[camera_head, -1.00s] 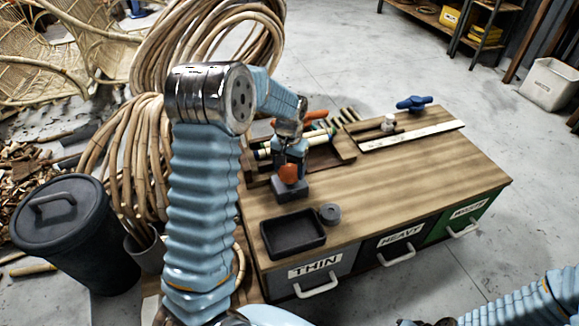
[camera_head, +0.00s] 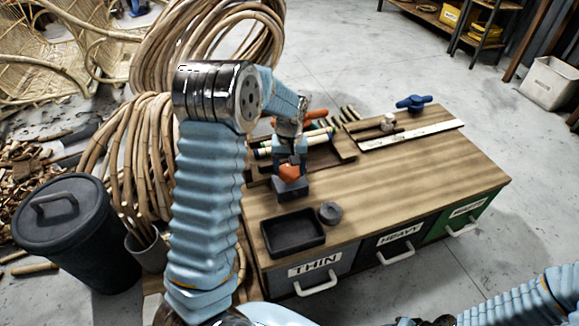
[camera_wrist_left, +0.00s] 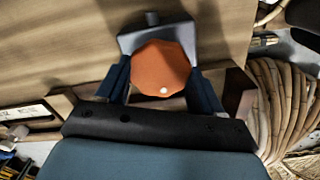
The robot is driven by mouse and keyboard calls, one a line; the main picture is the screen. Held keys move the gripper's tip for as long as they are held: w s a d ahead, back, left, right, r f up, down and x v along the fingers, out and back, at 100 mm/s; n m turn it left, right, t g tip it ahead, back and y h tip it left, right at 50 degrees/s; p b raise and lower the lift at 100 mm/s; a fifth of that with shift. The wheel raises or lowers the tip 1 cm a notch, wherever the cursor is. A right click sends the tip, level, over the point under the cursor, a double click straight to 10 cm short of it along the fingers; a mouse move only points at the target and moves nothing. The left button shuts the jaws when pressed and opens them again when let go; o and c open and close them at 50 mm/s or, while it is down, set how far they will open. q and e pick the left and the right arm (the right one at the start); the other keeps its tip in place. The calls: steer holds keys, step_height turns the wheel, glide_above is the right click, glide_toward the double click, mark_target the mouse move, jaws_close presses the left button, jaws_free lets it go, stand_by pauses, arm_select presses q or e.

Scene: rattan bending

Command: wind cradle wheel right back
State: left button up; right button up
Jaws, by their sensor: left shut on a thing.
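The orange faceted wheel (camera_head: 290,173) sits on a small grey cradle block (camera_head: 291,190) at the table's left part, behind the black tray. In the left wrist view the wheel (camera_wrist_left: 160,72) fills the space between my fingers, with the grey block (camera_wrist_left: 150,38) behind it. My left gripper (camera_wrist_left: 161,82) is shut on the wheel, a dark blue finger on each side. In the head view this gripper (camera_head: 289,158) comes down over the wheel and partly hides it. My right arm shows at the bottom right, but its fingers are out of the picture.
A black tray (camera_head: 293,233) and a grey round piece (camera_head: 331,213) lie in front of the cradle. A wooden rack (camera_head: 345,147) of rods stands behind it. A white strip (camera_head: 412,135) and blue-handled tool (camera_head: 413,103) lie at the back. The table's right half is clear.

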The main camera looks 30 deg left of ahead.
mark_target(290, 170)
arm_select(q)
steer(key=o, duration=1)
steer(key=shift+o, duration=0.2)
step_height(290, 170, up, 14)
steer(key=shift+p, duration=0.4)
steer(key=shift+f, duration=0.1)
